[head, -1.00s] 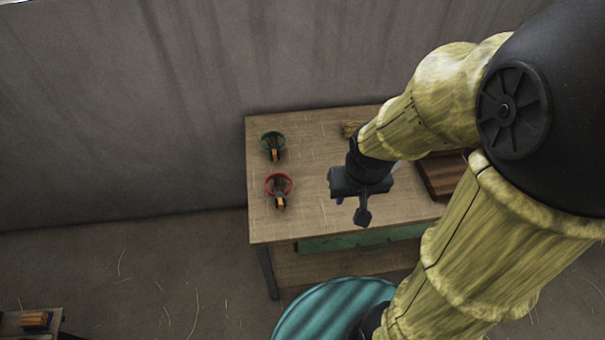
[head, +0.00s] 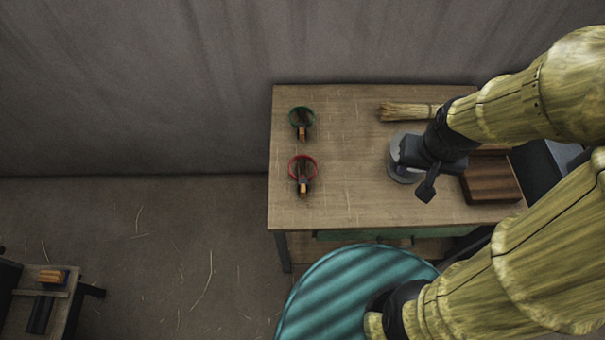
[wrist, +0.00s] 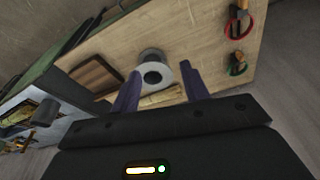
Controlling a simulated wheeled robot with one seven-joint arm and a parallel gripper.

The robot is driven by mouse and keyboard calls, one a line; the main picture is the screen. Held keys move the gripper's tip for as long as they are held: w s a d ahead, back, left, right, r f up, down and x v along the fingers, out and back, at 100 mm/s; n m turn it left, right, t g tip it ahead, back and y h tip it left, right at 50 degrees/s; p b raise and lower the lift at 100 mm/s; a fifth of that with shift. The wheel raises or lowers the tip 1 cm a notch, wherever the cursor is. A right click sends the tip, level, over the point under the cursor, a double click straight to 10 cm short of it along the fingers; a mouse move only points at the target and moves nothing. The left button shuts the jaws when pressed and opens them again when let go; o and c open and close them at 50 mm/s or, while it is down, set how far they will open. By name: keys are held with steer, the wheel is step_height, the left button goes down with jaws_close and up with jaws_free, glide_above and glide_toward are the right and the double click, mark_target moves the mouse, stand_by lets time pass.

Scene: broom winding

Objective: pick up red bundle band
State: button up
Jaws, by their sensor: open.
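The red bundle band (head: 303,160) is a red ring with a dark and orange piece at it, lying on the left part of the wooden table (head: 345,205). In the wrist view the red band (wrist: 238,24) is at the upper right, beyond the fingers. A similar green band (head: 301,116) lies behind it, and it also shows in the wrist view (wrist: 236,66). My gripper (wrist: 158,88) is open and empty, with two purple-grey fingers apart. In the head view my gripper is over the right part of the table, well right of the red band.
A grey round object (head: 399,170) stands below my gripper. A straw bundle (head: 405,111) lies at the back of the table, and a dark wooden block (head: 491,180) at the right. Clear tabletop lies between the bands and the grey object.

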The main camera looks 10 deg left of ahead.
steer(key=shift+o, duration=0.5)
steer(key=shift+w+a+f, duration=0.1)
steer(key=shift+a+f, duration=0.05)
steer(key=shift+a, duration=0.1)
steer(key=n+g+b, duration=0.3)
steer(key=b, duration=0.6)
glide_above(304, 180)
step_height(304, 180, down, 10)
steer(key=shift+f, duration=0.1)
step_height(304, 180, down, 12)
steer(key=shift+f, duration=0.1)
